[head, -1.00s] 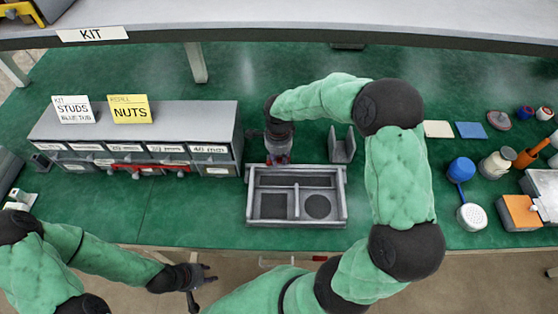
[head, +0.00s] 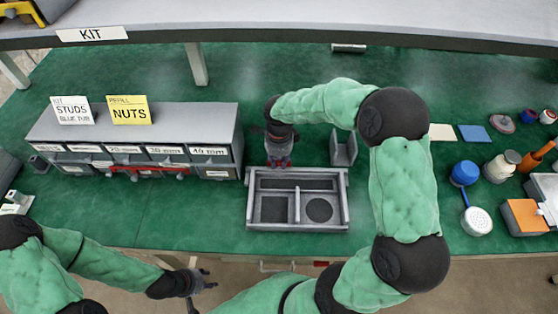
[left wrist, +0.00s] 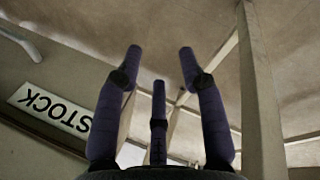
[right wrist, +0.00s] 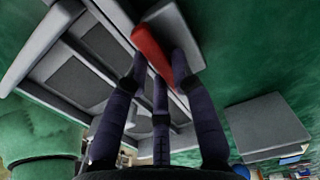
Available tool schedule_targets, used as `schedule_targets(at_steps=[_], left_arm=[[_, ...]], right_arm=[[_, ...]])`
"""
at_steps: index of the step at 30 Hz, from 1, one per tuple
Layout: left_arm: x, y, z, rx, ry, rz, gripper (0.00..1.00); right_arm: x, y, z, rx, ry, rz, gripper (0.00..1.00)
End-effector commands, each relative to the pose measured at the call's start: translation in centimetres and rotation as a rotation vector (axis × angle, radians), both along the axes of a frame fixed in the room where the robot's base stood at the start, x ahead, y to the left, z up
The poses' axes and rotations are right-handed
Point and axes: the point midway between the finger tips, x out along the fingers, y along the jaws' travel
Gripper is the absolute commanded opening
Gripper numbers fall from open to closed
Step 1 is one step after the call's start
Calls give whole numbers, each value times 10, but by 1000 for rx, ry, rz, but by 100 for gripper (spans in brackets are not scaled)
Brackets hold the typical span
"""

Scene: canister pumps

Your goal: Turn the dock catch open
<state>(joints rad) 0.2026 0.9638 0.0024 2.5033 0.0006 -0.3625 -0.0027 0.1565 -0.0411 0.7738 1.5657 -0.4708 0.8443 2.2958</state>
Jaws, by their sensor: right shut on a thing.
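The grey dock (head: 340,212) sits on the green bench, with several compartments; it also shows in the right wrist view (right wrist: 45,45). The red dock catch (right wrist: 150,46) lies between the fingertips of my right gripper (right wrist: 160,62), at the dock's edge beside a grey block. In the right wrist view it runs slanting from upper left to lower right. My right gripper (head: 279,162) is shut on it at the dock's back left corner, and hides most of it in the head view. My left gripper (head: 205,281) is open and empty before the bench front; its spread fingers show in the left wrist view (left wrist: 160,65).
A grey drawer unit (head: 140,130) with labels stands left of the dock. A grey bracket (head: 343,150) stands behind the dock. A blue-handled strainer (head: 476,220), jars and an orange box (head: 523,216) are at the right. A shelf (head: 300,20) spans the back.

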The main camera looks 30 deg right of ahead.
Motion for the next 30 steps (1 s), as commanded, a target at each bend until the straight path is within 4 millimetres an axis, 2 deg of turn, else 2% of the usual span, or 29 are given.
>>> schedule_targets(at_steps=[3,4,6,16,20,23,30], left_arm=[[0,0,0,0,0,0,40],[0,0,0,0,0,0,40],[0,0,0,0,0,0,40],[0,0,0,0,0,0,40],[0,0,0,0,0,0,40],[0,0,0,0,0,0,40],[0,0,0,0,0,0,40]], right_arm=[[1,0,1,1,-3,-2,0],[1,0,1,1,-3,-2,28],[1,0,1,1,-3,-2,47],[0,0,1,0,-1,0,49],[1,0,8,0,-2,0,49],[1,0,21,0,-5,0,49],[1,0,69,0,-5,-1,49]])
